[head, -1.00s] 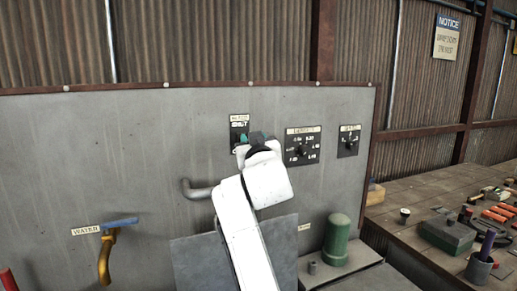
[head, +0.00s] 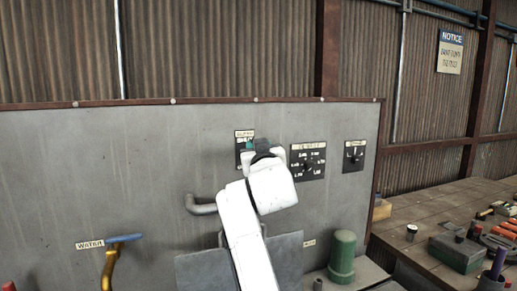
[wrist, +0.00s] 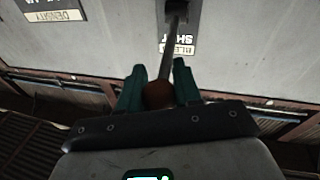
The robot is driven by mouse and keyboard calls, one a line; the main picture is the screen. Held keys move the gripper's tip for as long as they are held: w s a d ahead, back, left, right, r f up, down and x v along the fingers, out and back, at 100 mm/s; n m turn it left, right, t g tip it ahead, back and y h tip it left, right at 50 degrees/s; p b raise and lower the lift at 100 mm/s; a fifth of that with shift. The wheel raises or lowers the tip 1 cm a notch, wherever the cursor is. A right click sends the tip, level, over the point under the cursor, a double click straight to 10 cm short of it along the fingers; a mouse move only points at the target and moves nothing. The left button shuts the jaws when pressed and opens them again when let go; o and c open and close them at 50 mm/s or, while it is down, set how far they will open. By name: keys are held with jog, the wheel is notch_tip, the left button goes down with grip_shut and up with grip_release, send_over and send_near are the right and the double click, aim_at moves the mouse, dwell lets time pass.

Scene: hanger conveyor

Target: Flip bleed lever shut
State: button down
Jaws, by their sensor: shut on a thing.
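The bleed lever (wrist: 173,48) is a thin dark shaft with a brown knob (wrist: 158,95), seen in the wrist view. It comes from a black slot in the bleed plate (wrist: 180,22), marked SHUT. My gripper (wrist: 160,76) has its two green fingers on either side of the knob, shut on it. In the head view my gripper (head: 259,147) is at the wall panel, over the right side of the bleed plate (head: 242,140).
A black dial plate (head: 308,160) is close to the right of my gripper, with a smaller dial (head: 354,155) beyond it. A grey bent pipe (head: 203,207) sticks out at lower left. A yellow water valve with a blue handle (head: 124,238) and a green cylinder (head: 342,257) are lower down.

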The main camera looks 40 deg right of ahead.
jog(key=shift+w+f, duration=0.1)
jog(key=shift+f, duration=0.05)
dwell(0.7)
jog(key=c, duration=0.8)
grip_release()
jog(key=shift+b+v, duration=1.45)
jog(key=shift+v, duration=3.95)
